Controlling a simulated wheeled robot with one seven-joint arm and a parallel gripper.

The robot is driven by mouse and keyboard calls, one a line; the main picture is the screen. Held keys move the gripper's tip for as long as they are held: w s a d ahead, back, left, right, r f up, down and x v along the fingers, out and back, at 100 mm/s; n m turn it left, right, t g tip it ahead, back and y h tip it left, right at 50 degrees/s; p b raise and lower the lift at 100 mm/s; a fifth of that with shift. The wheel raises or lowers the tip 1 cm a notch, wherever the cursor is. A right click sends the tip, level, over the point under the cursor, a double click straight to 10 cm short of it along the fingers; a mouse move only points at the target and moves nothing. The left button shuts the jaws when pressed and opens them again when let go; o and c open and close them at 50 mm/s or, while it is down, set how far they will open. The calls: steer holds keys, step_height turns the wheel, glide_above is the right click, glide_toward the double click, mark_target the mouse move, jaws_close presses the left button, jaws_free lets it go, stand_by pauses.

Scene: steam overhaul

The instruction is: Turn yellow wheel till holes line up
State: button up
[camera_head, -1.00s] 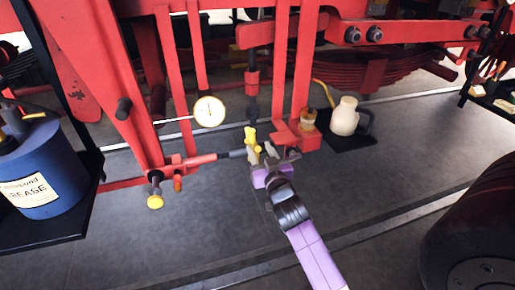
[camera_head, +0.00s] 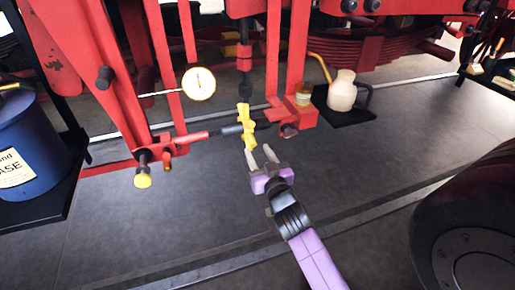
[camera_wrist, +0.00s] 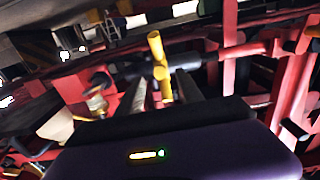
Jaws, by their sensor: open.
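The yellow wheel (camera_head: 246,127) sits on a dark and red horizontal rod between the red frame parts. It looks like a small lobed handwheel seen nearly edge-on. In the wrist view the yellow wheel (camera_wrist: 159,66) stands just beyond my fingers. My gripper (camera_head: 262,156) is open and empty, just below and a little right of the wheel, fingertips toward it. In the wrist view my gripper (camera_wrist: 160,92) has its two fingers on either side of the wheel's lower part, apparently short of it. The holes cannot be made out.
A round white dial gauge (camera_head: 199,83) is left of the wheel. A cream jug (camera_head: 342,91) stands on a black shelf at right. A blue grease drum (camera_head: 28,145) is at far left. The floor in front is clear.

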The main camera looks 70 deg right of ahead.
mark_target(252, 139)
steer(key=shift+w+d+r+p, duration=0.1)
steer(key=shift+w+d+p, duration=0.25)
steer(key=shift+w+d, duration=0.05)
steer(key=shift+p+x, duration=0.75)
steer(key=shift+x, duration=1.65)
steer(key=shift+c, duration=0.2)
jaws_close()
steer(key=shift+r+p, duration=1.05)
steer(key=shift+r, duration=0.45)
